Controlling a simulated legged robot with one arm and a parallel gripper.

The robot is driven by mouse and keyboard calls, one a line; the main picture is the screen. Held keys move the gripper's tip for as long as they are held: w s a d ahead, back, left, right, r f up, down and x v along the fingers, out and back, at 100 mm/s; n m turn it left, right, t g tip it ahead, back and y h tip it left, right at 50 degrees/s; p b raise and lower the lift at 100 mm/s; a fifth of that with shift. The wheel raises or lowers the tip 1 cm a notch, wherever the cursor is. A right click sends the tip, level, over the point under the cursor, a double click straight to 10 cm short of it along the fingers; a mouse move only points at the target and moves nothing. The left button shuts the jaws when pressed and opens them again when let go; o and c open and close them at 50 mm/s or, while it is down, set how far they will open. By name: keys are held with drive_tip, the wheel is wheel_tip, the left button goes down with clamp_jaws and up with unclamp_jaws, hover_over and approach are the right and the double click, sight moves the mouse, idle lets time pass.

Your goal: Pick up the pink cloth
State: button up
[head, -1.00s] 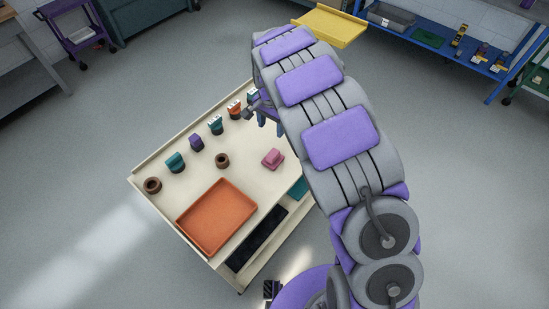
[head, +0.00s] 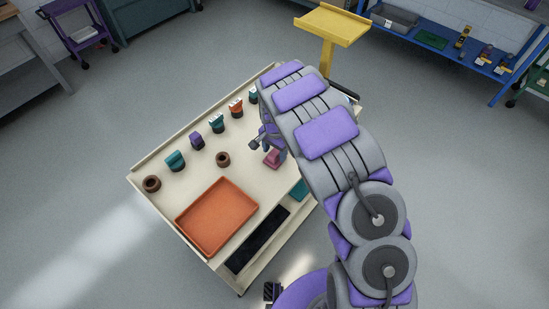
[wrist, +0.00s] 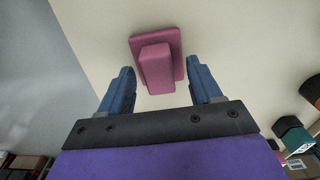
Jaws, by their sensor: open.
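The pink cloth (head: 271,159) is on the cream top of the cart, right of centre in the head view. In the wrist view the pink cloth (wrist: 156,63) shows as a flat base with a raised block, between and just beyond the fingertips. My gripper (wrist: 161,82) is open and empty, with one blue finger on each side of the raised block. In the head view my gripper (head: 273,148) is right by the cloth and partly covers it. I cannot tell how high the fingertips are above the cart top.
An orange tray (head: 218,214) is at the cart's front. Several teal, purple and orange items, such as a teal one (head: 175,161), line the back-left edge. Brown rings (head: 223,159) stand nearby. A yellow stand (head: 332,27) is behind the cart. The cart top around the cloth is clear.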

drive_tip(key=shift+s+f, duration=0.1)
drive_tip(key=shift+f, duration=0.6)
drive_tip(key=shift+c, duration=0.2)
drive_tip(key=c, duration=1.1)
drive_tip(key=shift+r, duration=0.5)
wheel_tip(320, 180, up, 3)
drive_tip(key=shift+r+p, duration=0.1)
drive_tip(key=shift+p, duration=0.35)
drive_tip(key=s+d, duration=0.2)
drive_tip(key=s, duration=0.5)
drive_tip(key=s+d+p, duration=0.1)
drive_tip(key=s+d, duration=0.2)
drive_tip(key=s, duration=0.5)
drive_tip(key=shift+r+p, duration=0.3)
drive_tip(key=shift+r, duration=0.15)
